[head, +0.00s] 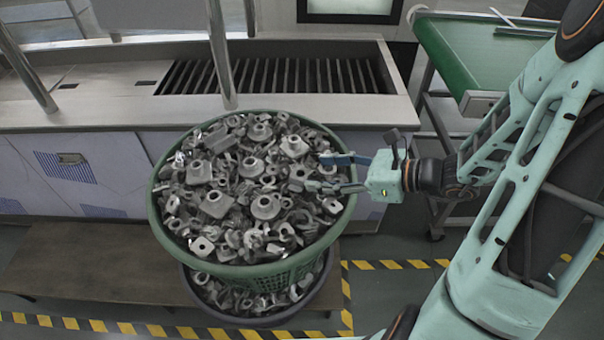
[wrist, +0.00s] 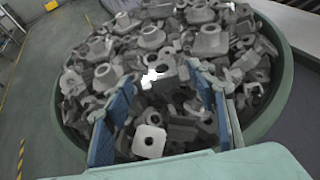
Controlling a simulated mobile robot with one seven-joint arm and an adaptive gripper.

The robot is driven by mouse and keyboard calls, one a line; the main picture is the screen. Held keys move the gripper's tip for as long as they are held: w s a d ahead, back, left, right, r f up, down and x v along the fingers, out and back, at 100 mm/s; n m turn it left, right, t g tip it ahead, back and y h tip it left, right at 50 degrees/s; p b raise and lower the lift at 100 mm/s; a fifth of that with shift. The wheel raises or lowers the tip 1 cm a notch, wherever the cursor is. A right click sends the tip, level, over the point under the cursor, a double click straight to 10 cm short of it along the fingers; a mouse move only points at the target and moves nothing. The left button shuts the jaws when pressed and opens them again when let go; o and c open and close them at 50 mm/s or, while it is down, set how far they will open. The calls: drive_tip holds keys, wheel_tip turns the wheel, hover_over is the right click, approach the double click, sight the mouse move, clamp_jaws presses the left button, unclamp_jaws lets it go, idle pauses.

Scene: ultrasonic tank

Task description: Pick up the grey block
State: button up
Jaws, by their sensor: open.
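Many grey metal parts are heaped in a green basket (head: 345,222), also seen in the wrist view (wrist: 279,105). Which one is the grey block I cannot tell. My gripper (head: 317,172) is over the right part of the heap, with its blue-padded fingers apart. In the wrist view, the gripper (wrist: 163,85) has a blocky grey part with holes (wrist: 165,82) near its fingertips. A pale square part with a round hole (wrist: 149,141) shows between the fingers, closer to the palm. Nothing is visibly held. Whether the fingers touch the heap is unclear.
A dark tub (head: 262,321) with more parts sits under the basket. A steel counter (head: 115,118) with a slatted trough (head: 275,76) runs behind. A green-topped table (head: 470,55) stands at the back right. Yellow-black tape (head: 395,264) marks the floor.

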sight(296, 172)
drive_tip(key=x, duration=0.8)
drive_tip(key=shift+d+f, duration=0.1)
drive_tip(key=shift+f, duration=0.05)
drive_tip(key=shift+c, duration=0.2)
drive_tip(key=c, duration=1.3)
